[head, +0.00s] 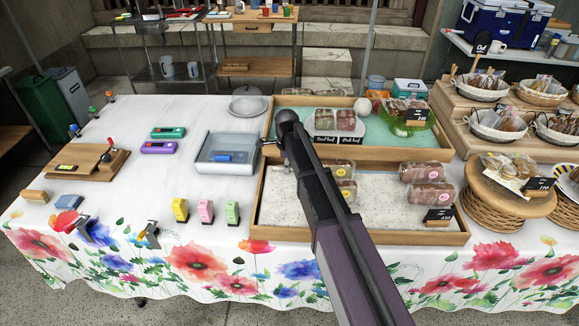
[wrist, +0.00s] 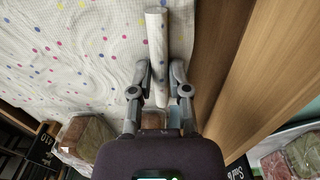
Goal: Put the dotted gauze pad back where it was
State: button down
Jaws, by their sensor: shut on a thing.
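My gripper (wrist: 160,72) is shut on the dotted gauze pad (wrist: 157,40), a white, narrow piece with coloured dots. In the wrist view the pad sticks out beyond the fingertips, above the white dotted liner (wrist: 80,60) of the front wooden tray (head: 358,236). The tray's wooden wall (wrist: 215,60) runs close to the right of the fingers. I cannot tell whether the pad touches the liner.
Wrapped loaves (head: 424,172) and a black price tag (head: 438,216) occupy the front tray's right side. The green-lined rear tray (head: 262,124) holds more packages. A clear-lidded box (head: 228,152) stands left of the trays. The front tray's left part looks clear.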

jog(key=shift+f, duration=0.25)
jog(key=c, duration=0.6)
grip_release()
jog(key=shift+r, duration=0.25)
notch_tip(320, 180, up, 13)
jog(key=p, duration=1.2)
jog(key=shift+f+p, duration=0.2)
jog(key=shift+p, duration=0.2)
